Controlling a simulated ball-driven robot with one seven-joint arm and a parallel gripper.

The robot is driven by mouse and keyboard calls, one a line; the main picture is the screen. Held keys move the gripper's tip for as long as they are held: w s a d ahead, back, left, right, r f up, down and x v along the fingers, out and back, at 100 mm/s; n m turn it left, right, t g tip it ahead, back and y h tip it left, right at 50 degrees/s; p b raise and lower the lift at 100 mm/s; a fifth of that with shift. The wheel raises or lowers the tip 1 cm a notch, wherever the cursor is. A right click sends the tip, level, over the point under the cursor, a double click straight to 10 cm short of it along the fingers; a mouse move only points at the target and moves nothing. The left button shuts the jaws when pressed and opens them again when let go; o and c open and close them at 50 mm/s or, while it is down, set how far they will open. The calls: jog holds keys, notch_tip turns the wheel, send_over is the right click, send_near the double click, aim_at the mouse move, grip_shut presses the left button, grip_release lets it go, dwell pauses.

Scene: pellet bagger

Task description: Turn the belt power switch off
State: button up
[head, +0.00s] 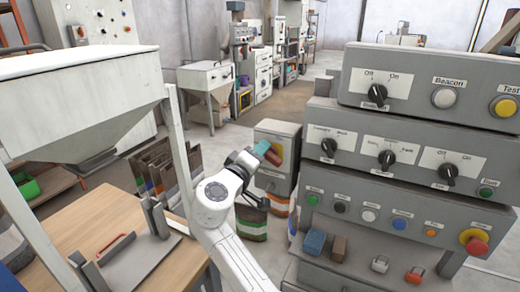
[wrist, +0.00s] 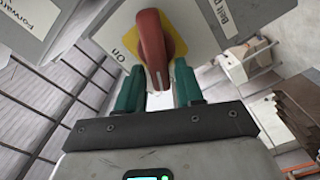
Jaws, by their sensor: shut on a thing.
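The belt power switch is a red rotary handle (wrist: 153,42) on a yellow face plate (wrist: 196,44). Part of a "Belt P..." label shows at the right and "On" at the left in the wrist view. In the head view the switch sits on a grey box (head: 278,128) beyond my arm, and its red handle (head: 275,157) is partly hidden. My gripper (wrist: 159,84), with green fingers, is shut on the red handle, one finger on each side; it also shows in the head view (head: 269,152). The "Off" mark is not visible.
A large grey control panel (head: 425,150) with several knobs and buttons stands at the right. A hopper (head: 80,100) and a wooden table (head: 110,222) are at the left.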

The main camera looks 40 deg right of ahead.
jog(key=shift+f+n+p, duration=0.2)
jog(key=shift+n+p, duration=0.25)
jog(key=shift+n, duration=0.45)
jog(key=shift+f+n+p, duration=0.25)
jog(key=shift+n+p, duration=0.15)
jog(key=shift+n, duration=0.5)
jog(key=shift+f+n+p, duration=0.2)
jog(key=shift+n+p, duration=0.25)
jog(key=shift+n, duration=0.45)
jog(key=o, duration=0.7)
jog(key=shift+o, duration=0.3)
